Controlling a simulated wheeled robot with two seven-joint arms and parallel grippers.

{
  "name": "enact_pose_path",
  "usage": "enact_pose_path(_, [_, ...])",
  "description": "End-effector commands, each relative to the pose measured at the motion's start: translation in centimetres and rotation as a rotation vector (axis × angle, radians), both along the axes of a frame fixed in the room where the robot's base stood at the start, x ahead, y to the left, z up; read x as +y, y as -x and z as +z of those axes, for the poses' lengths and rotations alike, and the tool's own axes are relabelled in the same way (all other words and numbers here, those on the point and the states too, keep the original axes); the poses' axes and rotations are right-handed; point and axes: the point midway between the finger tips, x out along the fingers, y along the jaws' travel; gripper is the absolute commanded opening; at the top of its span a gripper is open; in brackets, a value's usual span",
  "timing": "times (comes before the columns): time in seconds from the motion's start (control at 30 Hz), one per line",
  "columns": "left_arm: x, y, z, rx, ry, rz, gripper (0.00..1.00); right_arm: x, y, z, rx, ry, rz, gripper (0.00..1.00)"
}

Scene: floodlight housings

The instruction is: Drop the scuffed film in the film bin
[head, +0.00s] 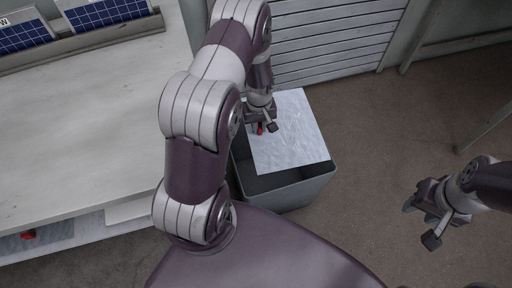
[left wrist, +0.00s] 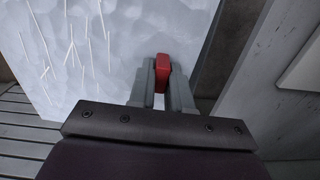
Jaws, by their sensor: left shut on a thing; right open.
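The scuffed film (head: 292,135) is a pale, whitish sheet with thin white scratches, held above the grey film bin (head: 290,190) and covering most of its opening. The film also fills the left of the left wrist view (left wrist: 110,50). My left gripper (head: 262,129) is over the bin's left side, shut on a small red tab (left wrist: 162,66) at the film's edge. The bin's inside shows dark along its front. My right gripper (head: 428,225) is open and empty, off to the right above the floor.
A pale worktable (head: 80,130) fills the left, with small blue solar panels (head: 105,12) on a rack at its back. A red object (head: 28,235) lies on a lower shelf. A grey slatted panel (head: 335,45) stands behind the bin. Brown floor (head: 390,130) is clear to the right.

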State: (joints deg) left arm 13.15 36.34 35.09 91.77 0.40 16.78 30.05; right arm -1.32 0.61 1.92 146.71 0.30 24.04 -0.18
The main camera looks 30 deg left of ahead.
Motion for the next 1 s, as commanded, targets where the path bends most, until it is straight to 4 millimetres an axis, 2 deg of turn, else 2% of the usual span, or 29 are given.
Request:
enact_pose_path(0.03, [0.3,0.1,-2.6,-0.001,0.000,0.025,0.00,0.0,0.0,-2.4,-0.001,0.000,0.000,0.43])
enact_pose_path(0.1, [0.6,0.3,-3.7,-0.002,-0.001,0.054,0.00,0.0,0.0,-3.3,-0.001,0.000,0.000,0.43])
enact_pose_path(0.37, [0.8,0.5,-4.9,-0.001,0.000,0.085,0.00,0.0,0.0,-4.1,-0.001,0.000,0.000,0.43])
enact_pose_path(0.8, [0.8,0.5,-9.5,-0.001,0.000,0.083,0.00,0.0,0.0,-8.5,-0.001,0.000,0.000,0.43])
enact_pose_path(1.0, [0.8,0.4,-9.8,-0.002,-0.001,0.083,0.00,0.0,0.0,-8.7,-0.001,0.000,0.000,0.43])
